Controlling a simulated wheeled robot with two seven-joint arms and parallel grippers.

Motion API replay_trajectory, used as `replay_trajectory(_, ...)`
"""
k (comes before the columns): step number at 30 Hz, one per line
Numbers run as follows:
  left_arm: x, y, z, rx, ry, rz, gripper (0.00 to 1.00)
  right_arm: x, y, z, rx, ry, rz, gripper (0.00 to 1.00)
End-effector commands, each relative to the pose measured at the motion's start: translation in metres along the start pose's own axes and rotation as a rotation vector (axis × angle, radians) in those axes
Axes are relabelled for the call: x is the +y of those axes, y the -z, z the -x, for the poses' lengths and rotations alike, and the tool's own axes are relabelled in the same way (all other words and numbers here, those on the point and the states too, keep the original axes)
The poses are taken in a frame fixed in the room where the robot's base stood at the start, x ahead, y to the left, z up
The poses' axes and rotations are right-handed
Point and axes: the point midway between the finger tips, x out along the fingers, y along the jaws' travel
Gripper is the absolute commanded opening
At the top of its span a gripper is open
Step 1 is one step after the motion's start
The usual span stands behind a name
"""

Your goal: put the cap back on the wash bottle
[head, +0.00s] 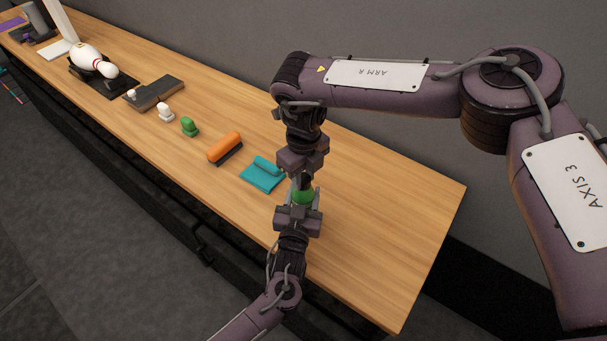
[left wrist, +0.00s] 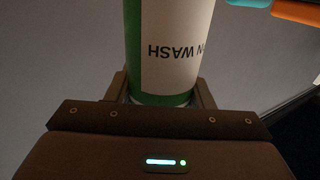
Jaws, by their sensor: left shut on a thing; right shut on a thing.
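The wash bottle (head: 303,196) shows as a small green part between my two grippers in the head view. In the left wrist view the bottle (left wrist: 178,50) is green with a white label reading "WASH", upside down in the picture. My left gripper (head: 299,211) is shut around it from below, with a finger on each side. My right gripper (head: 303,172) is above, pointing down, shut on a dark piece (head: 304,181), apparently the cap, right over the bottle. The fingers hide most of it, and I cannot tell whether it touches the bottle or is seated.
A teal folded cloth (head: 263,175) lies just left of my grippers. Farther along the bench (head: 390,230) are an orange-handled brush (head: 225,147), a green piece (head: 189,126), a white piece (head: 165,112), a dark block (head: 157,93) and a bowling pin (head: 95,62). The bench's right end is clear.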

Motion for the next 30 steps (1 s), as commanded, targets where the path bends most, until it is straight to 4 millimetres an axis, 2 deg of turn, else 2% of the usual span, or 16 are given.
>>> replay_trajectory(6,-0.0005,-0.0022,0.0004,-0.005,0.0,-0.004,0.0,0.0018,0.0001,-0.0018,0.004,-0.011,-0.56,0.0)
replay_trajectory(18,-0.0003,-0.0021,0.0004,-0.005,0.0,-0.003,0.0,0.0005,0.001,-0.002,0.007,-0.011,-1.543,0.0)
replay_trajectory(22,-0.0003,-0.0021,0.0005,-0.005,0.0,-0.003,0.0,0.0001,0.0011,-0.0018,0.006,-0.01,-1.75,0.0)
replay_trajectory(26,-0.0003,-0.0022,0.0005,-0.005,0.0,-0.003,0.0,-0.0001,0.0011,-0.0017,0.006,-0.009,-1.747,0.0)
replay_trajectory(27,-0.0003,-0.0022,0.0005,-0.005,0.0,-0.003,0.0,-0.0002,0.0011,-0.0017,0.006,-0.009,-1.747,0.28)
replay_trajectory(30,-0.0003,-0.0022,0.0005,-0.005,0.0,-0.003,0.0,-0.0002,0.0011,-0.0017,0.005,-0.009,-1.746,0.41)
